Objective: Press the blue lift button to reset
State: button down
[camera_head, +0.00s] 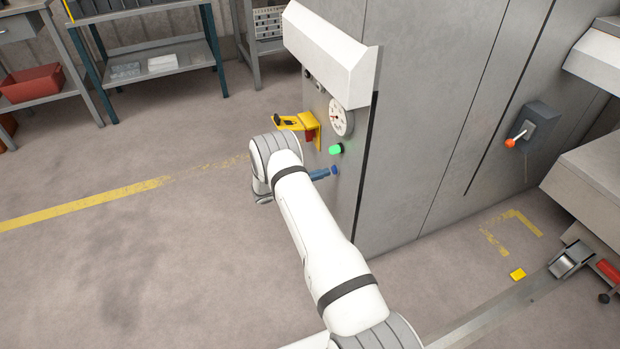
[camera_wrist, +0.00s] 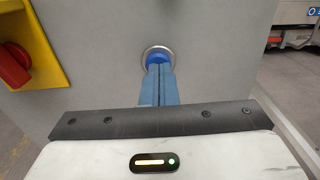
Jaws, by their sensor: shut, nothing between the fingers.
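The blue lift button (camera_wrist: 156,55) sits in a silver ring on the grey panel in the wrist view. It also shows in the head view (camera_head: 334,169), below a green lit button (camera_head: 336,149). My gripper (camera_wrist: 160,68) is shut and empty, with its blue fingers together. The fingertips overlap the lower part of the blue button in the wrist view. In the head view my gripper (camera_head: 326,173) is right at the button; I cannot tell whether it touches or how far the button is pressed.
A yellow bracket (camera_head: 297,122) with a red switch, also in the wrist view (camera_wrist: 14,62), stands out left of the button. A round gauge (camera_head: 341,118) is above. A grey lever box (camera_head: 534,127) is on the machine's right part. Floor at left is clear.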

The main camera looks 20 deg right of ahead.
aim_at(333, 169)
jog(key=shift+d, duration=0.55)
jog(key=shift+d+b, duration=0.35)
jog(key=shift+d, duration=0.45)
jog(key=shift+d+r, duration=0.1)
jog(key=shift+d, duration=0.15)
jog(key=shift+w, duration=0.1)
jog(key=shift+a, duration=0.55)
jog(key=a+p, duration=0.1)
jog(key=a, duration=1.3)
jog(key=shift+s, duration=0.3)
